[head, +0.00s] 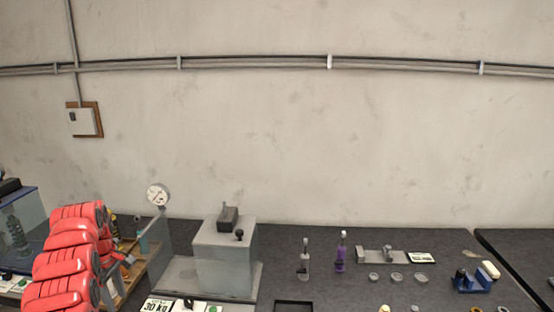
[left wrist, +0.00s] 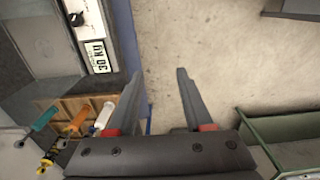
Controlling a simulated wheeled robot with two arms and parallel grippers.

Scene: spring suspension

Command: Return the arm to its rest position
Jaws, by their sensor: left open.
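My left arm (head: 70,255), red and segmented, comes in at the lower left of the head view. In the left wrist view my left gripper (left wrist: 160,75) has its two dark fingers spread apart with nothing between them. Below the fingers I see bare concrete floor, so the gripper hangs beyond the table edge. In the head view the fingers are not clearly visible. My right arm and gripper do not show.
A grey test block (head: 225,262) with a dial gauge (head: 158,195) stands beside the arm. A wooden rack (left wrist: 75,108) holds colored dampers near the left finger. A green-edged bin (left wrist: 262,135) lies at the right of the wrist view. Small parts lie right of the block.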

